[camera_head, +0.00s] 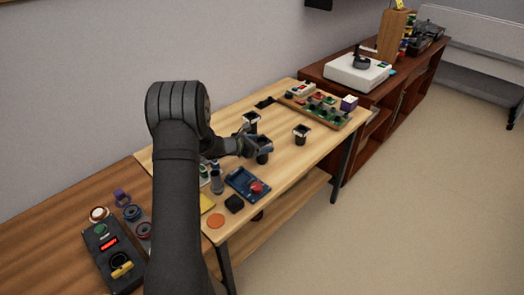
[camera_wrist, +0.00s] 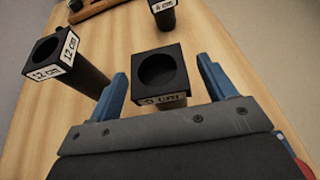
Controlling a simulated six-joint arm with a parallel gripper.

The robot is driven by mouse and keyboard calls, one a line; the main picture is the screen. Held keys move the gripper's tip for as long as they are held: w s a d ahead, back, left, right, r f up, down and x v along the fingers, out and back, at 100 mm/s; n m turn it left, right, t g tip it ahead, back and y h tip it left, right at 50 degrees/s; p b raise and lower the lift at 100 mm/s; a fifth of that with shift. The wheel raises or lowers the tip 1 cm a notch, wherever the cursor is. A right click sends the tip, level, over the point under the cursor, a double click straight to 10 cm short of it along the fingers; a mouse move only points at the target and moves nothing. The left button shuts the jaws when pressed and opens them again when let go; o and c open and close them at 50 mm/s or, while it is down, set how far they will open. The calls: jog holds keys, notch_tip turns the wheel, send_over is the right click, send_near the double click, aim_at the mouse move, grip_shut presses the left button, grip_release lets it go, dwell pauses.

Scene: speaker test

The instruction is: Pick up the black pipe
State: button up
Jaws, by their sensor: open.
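Three black pipes with square collars and white labels stand on the light wooden table. The nearest black pipe (camera_wrist: 160,72), whose label seems to read "5 cm", shows between the two blue fingers of my gripper (camera_wrist: 163,68) in the wrist view. The fingers are open, with a gap on each side of it. In the head view my gripper (camera_head: 252,143) is at this pipe (camera_head: 263,156), and my arm hides part of the table. A second pipe (camera_wrist: 70,58), labelled "12 cm", stands to the left. A third pipe (camera_wrist: 165,16), apparently labelled "4 cm", is farther off.
A blue box with a red button (camera_head: 246,184) and a small black block (camera_head: 234,204) lie nearer on the table (camera_head: 288,165). A wooden tray of parts (camera_head: 318,110) is at the far end. Bare tabletop lies right of the gripper.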

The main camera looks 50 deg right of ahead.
jog(key=shift+d+f, duration=0.2)
jog(key=shift+d, duration=0.4)
jog(key=c, duration=1.1)
jog(key=shift+o, duration=0.2)
jog(key=shift+r, duration=0.1)
jog(key=shift+r, duration=0.65)
notch_tip(320, 180, up, 3)
jog(key=shift+s+r, duration=0.1)
jog(key=s+d+r, duration=0.1)
jog(key=s+r, duration=0.5)
jog(key=s, duration=0.5)
jog(key=shift+s+r, duration=0.15)
jog(key=shift+s, duration=0.1)
